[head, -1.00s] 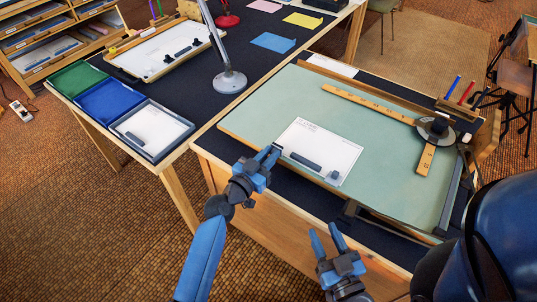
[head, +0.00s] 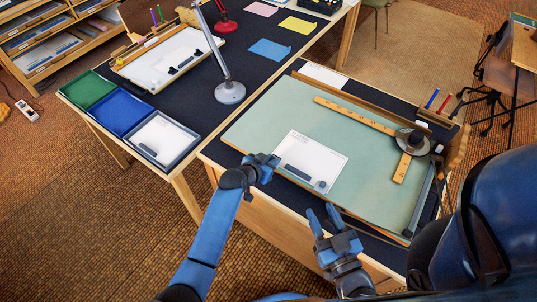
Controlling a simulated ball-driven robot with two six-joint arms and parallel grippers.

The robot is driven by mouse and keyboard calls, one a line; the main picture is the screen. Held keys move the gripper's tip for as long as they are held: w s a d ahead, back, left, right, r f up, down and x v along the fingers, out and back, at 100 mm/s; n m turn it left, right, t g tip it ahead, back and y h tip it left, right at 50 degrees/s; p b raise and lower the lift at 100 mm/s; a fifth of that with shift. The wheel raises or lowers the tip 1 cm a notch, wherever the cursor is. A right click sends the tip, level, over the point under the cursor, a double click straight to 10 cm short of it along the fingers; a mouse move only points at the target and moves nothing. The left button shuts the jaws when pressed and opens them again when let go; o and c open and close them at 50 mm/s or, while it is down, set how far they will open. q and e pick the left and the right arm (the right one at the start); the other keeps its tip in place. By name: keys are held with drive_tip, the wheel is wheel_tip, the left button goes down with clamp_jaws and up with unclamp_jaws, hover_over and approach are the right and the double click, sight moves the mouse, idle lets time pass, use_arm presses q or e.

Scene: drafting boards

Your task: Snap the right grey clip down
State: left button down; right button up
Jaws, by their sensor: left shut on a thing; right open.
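A white sheet (head: 318,155) lies on the green drafting board (head: 262,122), near its front edge. A dark grey bar (head: 298,172) lies along the sheet's lower edge. A small grey clip (head: 321,186) is to its right, by the sheet's lower right corner; whether it is up or down is too small to tell. My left gripper (head: 273,160) is shut at the sheet's lower left corner, seemingly on the sheet; its fingertips hide the hold. My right gripper (head: 321,217) is open and empty, its fingers pointing up just in front of the board's front edge, below the clip and apart from it.
A lamp base (head: 230,92) stands beyond the board on the left. Green, blue and grey trays (head: 124,107) are on the left table.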

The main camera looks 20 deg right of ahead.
use_arm(q)
drive_tip(key=shift+w+d+r+g+y+p, duration=0.4)
drive_tip(key=shift+r+g+y+p, duration=0.1)
drive_tip(key=shift+y+p, duration=0.3)
drive_tip(key=shift+w+d+f+g+y, duration=0.1)
drive_tip(key=shift+d+g+y, duration=0.1)
drive_tip(key=shift+g+y, duration=0.15)
drive_tip(key=shift+w+d+f+g+y, duration=0.2)
drive_tip(key=shift+d+g+y, duration=0.1)
drive_tip(key=shift+g+y, duration=0.3)
drive_tip(key=g+y+b, duration=0.1)
drive_tip(key=b, duration=0.2)
drive_tip(key=w+d+g+y+b, duration=0.1)
drive_tip(key=y+b, duration=0.1)
drive_tip(key=b, duration=0.2)
drive_tip(key=f+g+y+b, duration=0.1)
drive_tip(key=b, duration=0.3)
drive_tip(key=shift+w+d+f+y, duration=0.1)
drive_tip(key=shift+w+d+y, duration=0.15)
drive_tip(key=shift+d, duration=0.1)
drive_tip(key=shift+d+g+y+b, duration=0.1)
drive_tip(key=shift+g+y+b, duration=0.35)
drive_tip(key=shift+b, duration=0.85)
use_arm(e)
wheel_tip(320, 180, down, 11)
use_arm(q)
drive_tip(key=c, duration=1)
unclamp_jaws()
drive_tip(key=shift+c, duration=0.2)
drive_tip(key=shift+r, duration=0.2)
